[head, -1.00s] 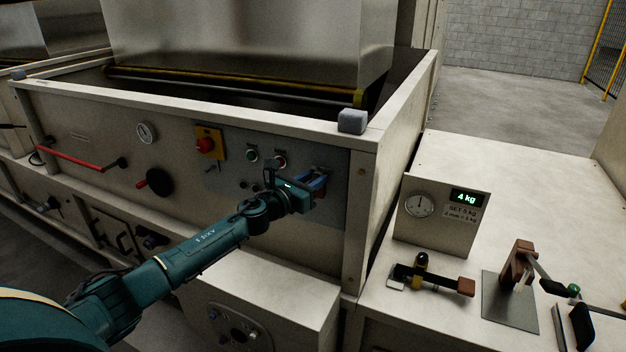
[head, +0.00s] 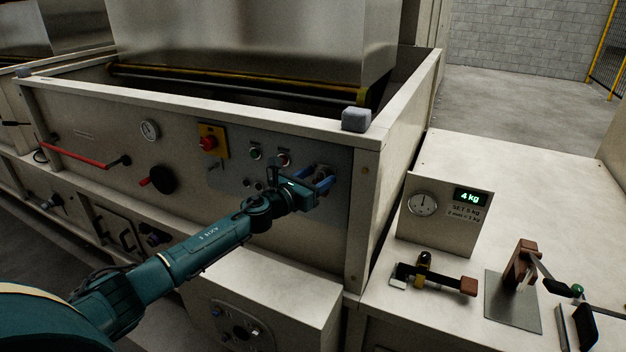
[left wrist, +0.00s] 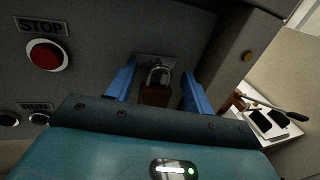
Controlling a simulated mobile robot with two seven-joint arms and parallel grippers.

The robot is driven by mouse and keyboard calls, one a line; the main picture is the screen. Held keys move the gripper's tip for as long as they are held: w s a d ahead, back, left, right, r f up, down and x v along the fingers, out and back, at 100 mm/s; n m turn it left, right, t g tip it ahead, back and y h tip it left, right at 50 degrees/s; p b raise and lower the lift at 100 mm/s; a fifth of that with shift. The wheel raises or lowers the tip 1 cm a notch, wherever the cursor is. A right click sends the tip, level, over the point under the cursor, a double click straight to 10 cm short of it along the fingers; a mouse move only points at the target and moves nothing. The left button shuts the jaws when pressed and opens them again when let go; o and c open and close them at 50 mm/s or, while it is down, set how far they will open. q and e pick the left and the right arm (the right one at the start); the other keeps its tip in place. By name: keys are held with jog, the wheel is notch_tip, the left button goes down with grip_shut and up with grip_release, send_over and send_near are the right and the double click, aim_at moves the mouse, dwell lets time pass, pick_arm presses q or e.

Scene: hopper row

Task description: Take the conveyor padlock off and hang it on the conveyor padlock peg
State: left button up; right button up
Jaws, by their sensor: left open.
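The conveyor padlock (left wrist: 157,94), with a reddish-brown body and a steel shackle, hangs upright at a metal plate on the grey panel in the left wrist view. My left gripper (left wrist: 157,92) is open, its two blue fingers on either side of the padlock with gaps on both sides. In the head view my left gripper (head: 321,181) is at the right part of the hopper's front panel, and its hand largely hides the padlock. I cannot make out the padlock peg with certainty. My right gripper is not in view.
A red STOP button (left wrist: 46,55) sits left of the fingers. A yellow-backed red switch (head: 211,141) and a black knob (head: 163,180) are further left on the panel. A white bench (head: 450,168) at the right holds a gauge box (head: 447,219) and a clamp-like tool (head: 432,277).

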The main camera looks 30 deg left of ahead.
pick_arm(q)
jog(key=b+v, duration=0.2)
jog(key=v, duration=1.1)
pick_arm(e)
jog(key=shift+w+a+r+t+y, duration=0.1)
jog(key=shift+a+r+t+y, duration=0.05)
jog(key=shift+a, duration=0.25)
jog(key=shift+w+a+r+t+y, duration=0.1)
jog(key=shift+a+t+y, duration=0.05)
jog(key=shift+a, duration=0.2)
pick_arm(q)
jog(key=shift+a, duration=0.1)
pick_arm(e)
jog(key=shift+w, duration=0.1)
